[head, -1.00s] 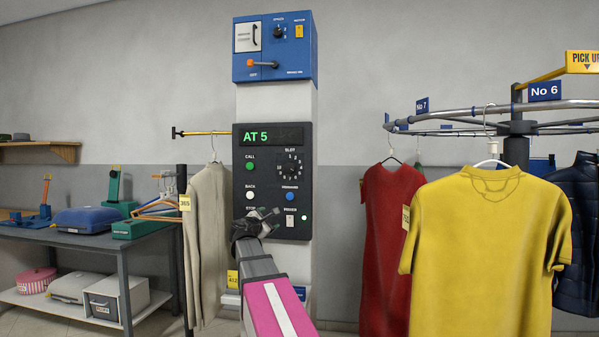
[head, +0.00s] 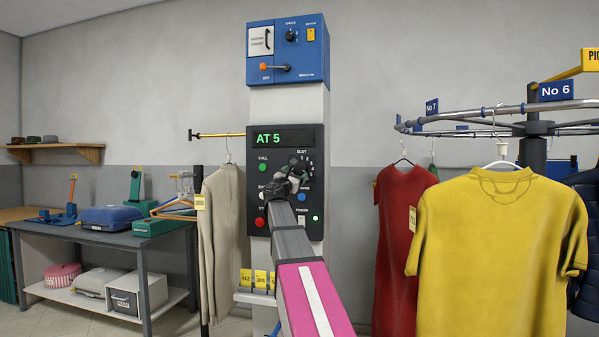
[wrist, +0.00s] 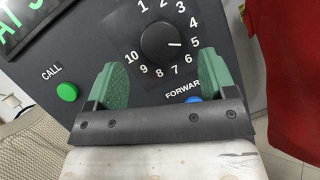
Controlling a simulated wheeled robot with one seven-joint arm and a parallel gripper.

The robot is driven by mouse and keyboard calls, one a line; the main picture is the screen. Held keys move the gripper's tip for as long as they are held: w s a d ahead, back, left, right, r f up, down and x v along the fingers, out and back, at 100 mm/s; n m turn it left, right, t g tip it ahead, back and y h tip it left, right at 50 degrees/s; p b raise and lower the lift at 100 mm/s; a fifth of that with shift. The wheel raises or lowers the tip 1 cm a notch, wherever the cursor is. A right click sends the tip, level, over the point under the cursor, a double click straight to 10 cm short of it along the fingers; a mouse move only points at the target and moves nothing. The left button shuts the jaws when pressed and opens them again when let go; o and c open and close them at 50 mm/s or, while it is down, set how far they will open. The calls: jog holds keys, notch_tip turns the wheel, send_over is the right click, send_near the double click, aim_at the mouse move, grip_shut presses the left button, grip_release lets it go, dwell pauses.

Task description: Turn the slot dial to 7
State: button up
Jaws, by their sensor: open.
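The slot dial (wrist: 161,42) is a round black knob ringed by white numbers 1 to 10 on a black control panel (head: 237,204). In the wrist view its white mark points at about 5. The panel's green display (head: 268,139) reads "AT 5". My gripper (wrist: 158,85) is open, with two green fingers apart and nothing between them. In the wrist view the dial lies just beyond and between the fingertips, apart from them. In the head view my gripper (head: 290,172) covers most of the dial.
A green CALL button (wrist: 67,92) sits left of the dial, and a blue FORWARD button (wrist: 194,99) is partly hidden behind the right finger. A red button (head: 260,222) and a power switch (head: 301,219) are lower. Garments hang on both sides of the panel.

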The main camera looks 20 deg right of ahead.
aim_at(300, 169)
jog(key=x, duration=0.4)
jog(key=shift+w+d+r, duration=0.15)
jog(key=shift+w+d, duration=0.1)
jog(key=c, duration=0.9)
jog(key=shift+m, duration=0.4)
jog(key=m+g, duration=0.1)
jog(key=m, duration=0.2)
jog(key=m+g, duration=0.2)
jog(key=m, duration=0.2)
jog(key=shift+r+g+h, duration=0.1)
jog(key=shift+g+h, duration=0.2)
jog(key=shift+h, duration=0.1)
jog(key=m+g, duration=0.1)
jog(key=m, duration=0.2)
jog(key=m+g+y, duration=0.1)
jog(key=m, duration=0.2)
